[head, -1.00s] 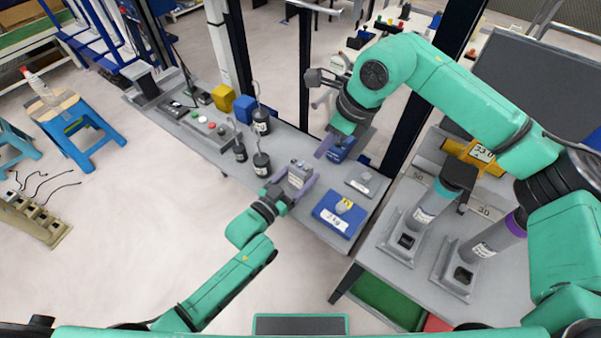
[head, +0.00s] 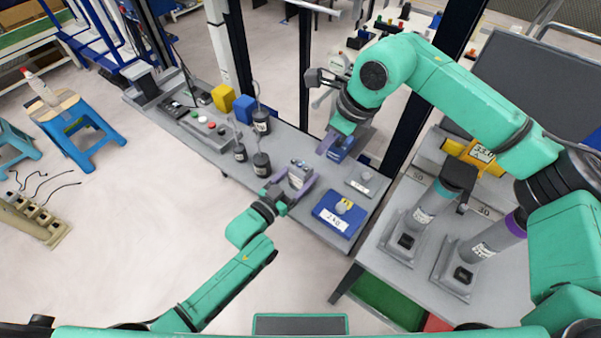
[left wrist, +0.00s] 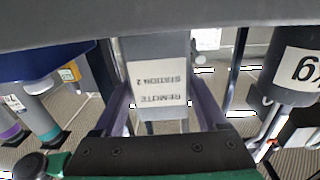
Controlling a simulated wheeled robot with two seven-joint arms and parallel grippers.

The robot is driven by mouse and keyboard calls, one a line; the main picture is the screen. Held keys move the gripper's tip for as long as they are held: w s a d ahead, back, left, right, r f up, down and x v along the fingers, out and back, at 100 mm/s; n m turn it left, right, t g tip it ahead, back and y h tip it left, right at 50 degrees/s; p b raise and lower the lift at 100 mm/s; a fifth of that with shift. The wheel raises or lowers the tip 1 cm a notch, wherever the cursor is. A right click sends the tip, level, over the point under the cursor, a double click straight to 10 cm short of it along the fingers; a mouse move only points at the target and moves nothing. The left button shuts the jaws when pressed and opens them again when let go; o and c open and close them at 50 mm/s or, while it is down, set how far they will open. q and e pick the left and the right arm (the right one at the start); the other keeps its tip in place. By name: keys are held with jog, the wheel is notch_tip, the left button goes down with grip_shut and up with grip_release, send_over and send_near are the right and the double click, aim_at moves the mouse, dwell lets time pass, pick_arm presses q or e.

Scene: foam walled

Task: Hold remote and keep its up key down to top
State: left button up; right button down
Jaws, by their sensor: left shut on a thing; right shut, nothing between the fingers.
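The remote is a small grey box (head: 298,173) over the front part of the grey bench. In the left wrist view the remote (left wrist: 160,88) carries a white label reading "REMOTE STATION 2", upside down there. My left gripper (head: 295,182) is shut on the remote, with one purple finger on each side of it. The remote's keys are too small to make out. My right gripper (head: 329,148) is beyond the remote and to its right, apart from it, pointing down. Its fingers are partly hidden, and nothing shows between them.
A blue block labelled 2 kg (head: 339,215) and a grey plate with a knob (head: 367,182) lie right of the remote. Black weights (head: 261,164) stand to its left. A button panel (head: 205,125) is farther left. Grey cylinders (head: 427,207) stand on the right table.

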dwell(0.8)
jog(key=a+n+t, duration=0.1)
jog(key=t, duration=0.1)
jog(key=r+n+t+y, duration=0.1)
jog(key=w+a+n+t, duration=0.1)
jog(key=t, duration=0.1)
jog(key=shift+a+r+n+t+y, duration=0.3)
jog(key=shift+a+r+n+y, duration=0.05)
jog(key=shift+r+n+y, duration=0.05)
jog(key=shift+f, duration=0.1)
send_near(300, 162)
jog(key=shift+x, duration=1.85)
jog(key=shift+w+a, duration=0.1)
jog(key=shift+a, duration=0.05)
jog(key=shift+f, duration=0.15)
dwell(0.4)
